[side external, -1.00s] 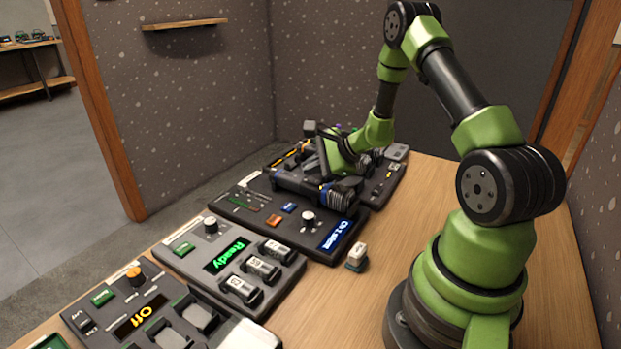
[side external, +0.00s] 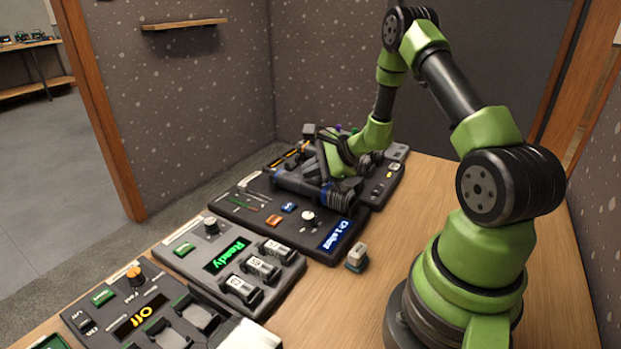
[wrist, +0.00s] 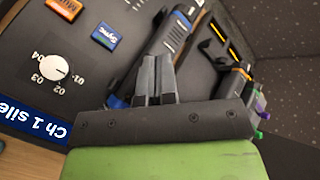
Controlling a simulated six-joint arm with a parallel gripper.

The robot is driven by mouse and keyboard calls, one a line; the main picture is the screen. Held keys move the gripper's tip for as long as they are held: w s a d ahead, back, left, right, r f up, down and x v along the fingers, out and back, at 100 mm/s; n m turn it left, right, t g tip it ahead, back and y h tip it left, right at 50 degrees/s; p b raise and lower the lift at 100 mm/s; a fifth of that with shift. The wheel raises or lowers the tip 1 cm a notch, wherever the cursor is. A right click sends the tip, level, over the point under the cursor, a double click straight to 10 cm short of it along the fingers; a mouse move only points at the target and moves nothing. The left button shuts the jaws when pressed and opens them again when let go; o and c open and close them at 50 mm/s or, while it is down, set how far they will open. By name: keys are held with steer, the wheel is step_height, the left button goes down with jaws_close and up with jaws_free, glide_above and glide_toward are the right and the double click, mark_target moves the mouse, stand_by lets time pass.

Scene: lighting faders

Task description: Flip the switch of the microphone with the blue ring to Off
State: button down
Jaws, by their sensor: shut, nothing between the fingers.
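The microphone with the blue ring (side external: 290,184) lies on the dark console (side external: 240,211), with its head end toward the front right. In the wrist view its dark body (wrist: 172,40) runs diagonally, with blue at its upper end and a blue edge lower left. My gripper (wrist: 156,60) is shut and empty, its fingertips over or against the microphone body; contact cannot be told. In the side view my gripper (side external: 326,165) is low over the microphone and hides part of it. The switch and its position cannot be made out.
Another microphone with an orange band (wrist: 238,72) lies beside it. The console carries a white knob (wrist: 54,67), a blue button (wrist: 105,35), an orange button (wrist: 66,8) and a display (side external: 342,233).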

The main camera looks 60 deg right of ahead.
mark_target(315, 181)
steer(key=shift+r, duration=0.1)
steer(key=shift+s+r, duration=0.15)
steer(key=shift+r, duration=0.45)
steer(key=shift+s+r, duration=0.15)
steer(key=shift+r, duration=1.1)
steer(key=shift+s+r, duration=0.15)
steer(key=shift+r, duration=1.1)
steer(key=s+a+r+n+g+y, duration=0.35)
steer(key=a+r+n, duration=0.85)
steer(key=a, duration=0.4)
steer(key=s+a+r+n+h, duration=0.1)
steer(key=s+a+r+n, duration=0.1)
steer(key=s+n, duration=0.2)
steer(key=s+a+r+n+h, duration=0.2)
steer(key=s+a+r+n, duration=0.1)
steer(key=s, duration=0.8)
steer(key=shift+n, duration=0.8)
